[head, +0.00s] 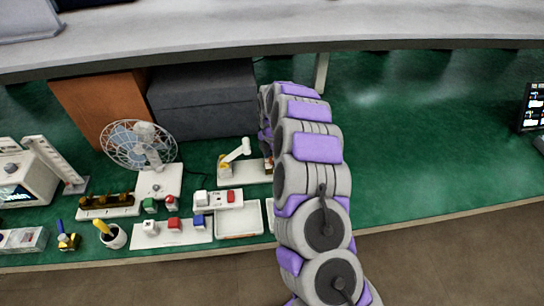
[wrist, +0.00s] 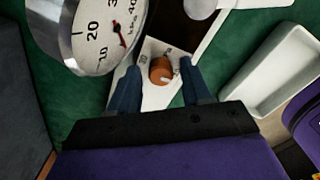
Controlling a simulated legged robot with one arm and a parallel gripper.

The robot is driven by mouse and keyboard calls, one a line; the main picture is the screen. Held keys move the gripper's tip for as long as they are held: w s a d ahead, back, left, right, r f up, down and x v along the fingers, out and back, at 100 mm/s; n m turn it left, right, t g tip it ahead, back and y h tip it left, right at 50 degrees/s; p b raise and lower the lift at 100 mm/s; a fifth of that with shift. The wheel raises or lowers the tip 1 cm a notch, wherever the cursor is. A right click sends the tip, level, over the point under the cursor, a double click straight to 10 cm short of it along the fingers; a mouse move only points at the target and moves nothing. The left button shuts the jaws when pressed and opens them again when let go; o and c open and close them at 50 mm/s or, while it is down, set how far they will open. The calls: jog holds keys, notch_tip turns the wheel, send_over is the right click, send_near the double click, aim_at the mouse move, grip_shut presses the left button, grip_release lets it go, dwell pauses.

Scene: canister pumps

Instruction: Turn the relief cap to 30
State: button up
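The orange-brown relief cap (wrist: 161,70) sits on a pale plate with small dark marks beside it in the wrist view. Its setting is too small to read. My gripper (wrist: 160,66) is open, with one dark finger on each side of the cap. Gaps show between the fingers and the cap. A round gauge (wrist: 100,35) with 10, 20, 30 and 40 on its white dial and a red needle stands at the upper left. In the head view my arm hides the gripper and the cap, beside a white pump unit (head: 238,170).
A white tray (wrist: 272,85) lies right of the cap; it also shows in the head view (head: 240,234). A fan (head: 140,145), a switch board (head: 172,232) and a cup (head: 113,237) stand to the left.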

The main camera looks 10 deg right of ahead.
grip_shut()
jog(key=shift+r+m, duration=0.1)
jog(key=shift+m, duration=0.2)
